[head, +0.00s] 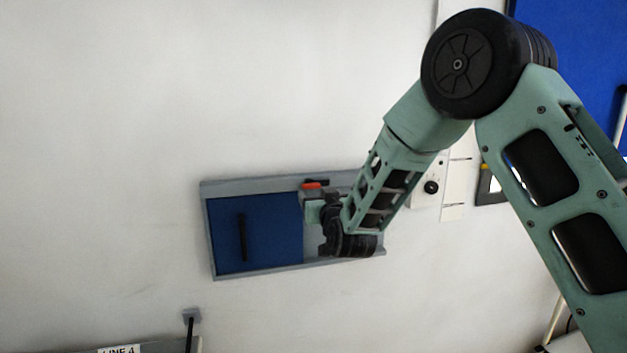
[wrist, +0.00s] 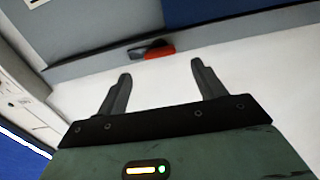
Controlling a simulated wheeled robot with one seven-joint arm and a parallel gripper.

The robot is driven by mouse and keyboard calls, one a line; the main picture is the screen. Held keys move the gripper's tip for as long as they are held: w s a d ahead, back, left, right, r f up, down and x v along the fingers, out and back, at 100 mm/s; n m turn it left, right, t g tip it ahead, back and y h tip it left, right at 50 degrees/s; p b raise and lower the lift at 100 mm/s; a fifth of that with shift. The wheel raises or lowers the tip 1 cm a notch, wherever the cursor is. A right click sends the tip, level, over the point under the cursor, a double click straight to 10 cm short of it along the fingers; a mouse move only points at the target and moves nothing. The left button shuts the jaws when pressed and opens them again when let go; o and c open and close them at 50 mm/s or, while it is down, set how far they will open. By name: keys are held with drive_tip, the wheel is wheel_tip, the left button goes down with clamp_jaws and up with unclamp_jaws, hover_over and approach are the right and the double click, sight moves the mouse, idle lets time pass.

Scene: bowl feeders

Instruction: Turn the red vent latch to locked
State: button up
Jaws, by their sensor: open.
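The red vent latch (head: 311,186) sits on the upper rail of a grey-framed vent on the wall, with a black part beside it. In the wrist view the red latch (wrist: 159,52) lies on the grey frame rail (wrist: 95,66), just beyond my fingertips and between them in the picture. My gripper (wrist: 160,70) is open and empty, and its fingers do not appear to touch the latch. In the head view my gripper (head: 312,195) is at the frame by the latch; its fingers are hard to make out, and my wrist hides the vent's right part.
The blue vent panel (head: 270,232) carries a dark vertical handle (head: 242,238). A white box with a black knob (head: 431,187) is right of the vent. A dark post (head: 189,333) and a LINE 4 sign (head: 119,349) are below. The wall left of the vent is bare.

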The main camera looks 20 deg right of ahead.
sight(312, 186)
drive_tip(key=w+p, duration=0.2)
drive_tip(key=w, duration=0.4)
drive_tip(key=c, duration=1)
